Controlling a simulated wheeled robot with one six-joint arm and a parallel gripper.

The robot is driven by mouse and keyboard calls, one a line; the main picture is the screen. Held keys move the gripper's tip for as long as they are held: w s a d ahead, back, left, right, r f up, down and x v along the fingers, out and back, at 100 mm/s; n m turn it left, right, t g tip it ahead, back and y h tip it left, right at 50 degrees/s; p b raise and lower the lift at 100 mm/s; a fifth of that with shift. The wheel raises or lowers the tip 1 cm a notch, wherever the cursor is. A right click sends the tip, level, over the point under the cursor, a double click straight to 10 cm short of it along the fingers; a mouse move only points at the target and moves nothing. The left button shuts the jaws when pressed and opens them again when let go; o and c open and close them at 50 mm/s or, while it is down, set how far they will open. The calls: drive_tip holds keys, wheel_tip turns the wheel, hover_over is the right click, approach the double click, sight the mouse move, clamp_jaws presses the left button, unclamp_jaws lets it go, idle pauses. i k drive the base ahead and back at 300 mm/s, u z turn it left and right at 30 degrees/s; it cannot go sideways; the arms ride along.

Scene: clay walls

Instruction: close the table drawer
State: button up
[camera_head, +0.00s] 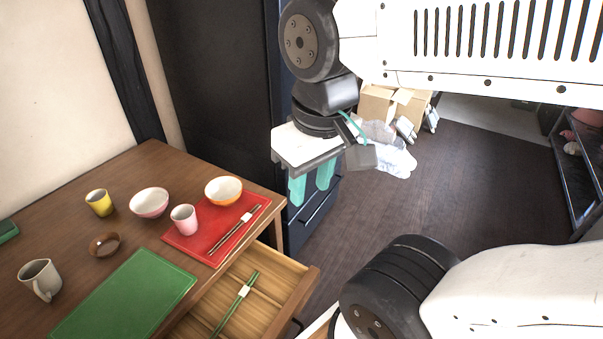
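The table (140,170) is brown wood and stands at the left. Its drawer (292,290) is pulled out from under the tabletop on the near right side. Green chopsticks with a white band (243,291) lie inside the drawer. My gripper (311,186) points down, with two teal fingers that are apart and nothing between them. In the picture it is above and to the right of the drawer, just past the table's far right corner, and not touching the drawer. The drawer's near end is cut off by the frame's bottom edge.
A red mat (215,241) holds an orange bowl (223,190), a pink cup (184,219) and chopsticks. A green mat (130,295), a pink bowl (149,202), a yellow cup (99,202) and a grey mug (40,279) are also on the table. Open floor (460,185) lies right; cardboard boxes (385,105) stand behind.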

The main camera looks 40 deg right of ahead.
sight(284, 285)
drive_tip(key=u, duration=0.2)
drive_tip(key=k, duration=0.5)
drive_tip(key=z, duration=2.2)
drive_tip(key=k, duration=0.95)
drive_tip(key=u, duration=2)
drive_tip(key=i, duration=0.5)
drive_tip(key=z, duration=0.05)
